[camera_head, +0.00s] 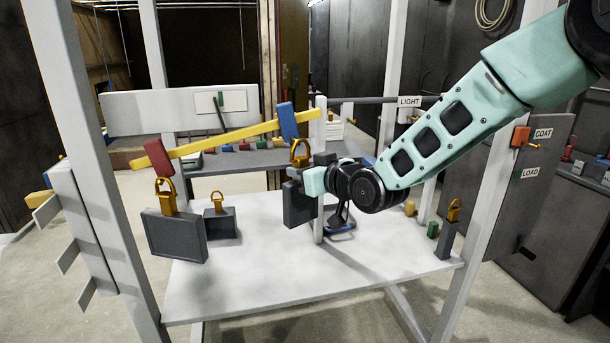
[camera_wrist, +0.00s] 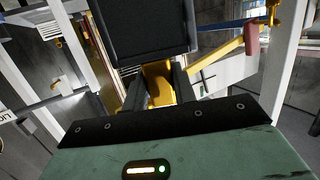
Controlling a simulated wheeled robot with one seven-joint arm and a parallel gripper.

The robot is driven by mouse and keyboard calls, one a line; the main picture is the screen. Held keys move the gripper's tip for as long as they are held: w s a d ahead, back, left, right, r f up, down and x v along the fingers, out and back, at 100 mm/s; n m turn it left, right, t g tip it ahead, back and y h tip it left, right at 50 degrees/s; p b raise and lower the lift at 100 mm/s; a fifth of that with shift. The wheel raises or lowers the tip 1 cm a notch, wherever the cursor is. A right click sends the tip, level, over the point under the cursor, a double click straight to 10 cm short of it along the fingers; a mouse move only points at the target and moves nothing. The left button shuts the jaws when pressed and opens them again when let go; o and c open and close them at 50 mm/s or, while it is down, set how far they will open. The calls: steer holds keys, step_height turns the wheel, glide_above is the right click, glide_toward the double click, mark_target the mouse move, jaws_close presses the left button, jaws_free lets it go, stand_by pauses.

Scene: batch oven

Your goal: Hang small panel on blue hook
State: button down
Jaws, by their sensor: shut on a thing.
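My gripper (camera_head: 304,178) is shut on the orange handle (camera_wrist: 160,83) of a dark panel (camera_head: 298,205), which also fills the top centre of the wrist view (camera_wrist: 145,25). The panel is held above the white table. The blue hook (camera_head: 288,122) is on the higher right end of the tilted yellow beam (camera_head: 225,137). The panel's orange loop (camera_head: 300,153) is just below the blue hook in the head view; I cannot tell whether they are engaged. The red hook (camera_head: 158,158) at the low left end carries a larger dark panel (camera_head: 176,237) by its orange loop.
A small dark block with an orange handle (camera_head: 220,222) stands on the white table (camera_head: 235,285), behind the hanging panel. A narrow one (camera_head: 448,240) stands at the right edge. White posts (camera_head: 90,170) frame the table. The table's front middle is clear.

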steer(key=shift+w+a+f+b, duration=0.1)
steer(key=shift+w+a+b, duration=0.2)
steer(key=shift+w, duration=0.75)
steer(key=shift+w+a+f+b, duration=0.1)
steer(key=shift+w+a+b, duration=0.15)
steer(key=shift+w, duration=0.75)
steer(key=shift+w+a+f+b, duration=0.1)
steer(key=shift+w+a+b, duration=0.2)
steer(key=shift+w, duration=0.75)
steer(key=shift+f+b, duration=0.7)
steer(key=shift+f, duration=0.05)
stand_by(0.4)
steer(key=c, duration=1.5)
jaws_free()
steer(key=shift+o, duration=0.7)
steer(key=o, duration=0.5)
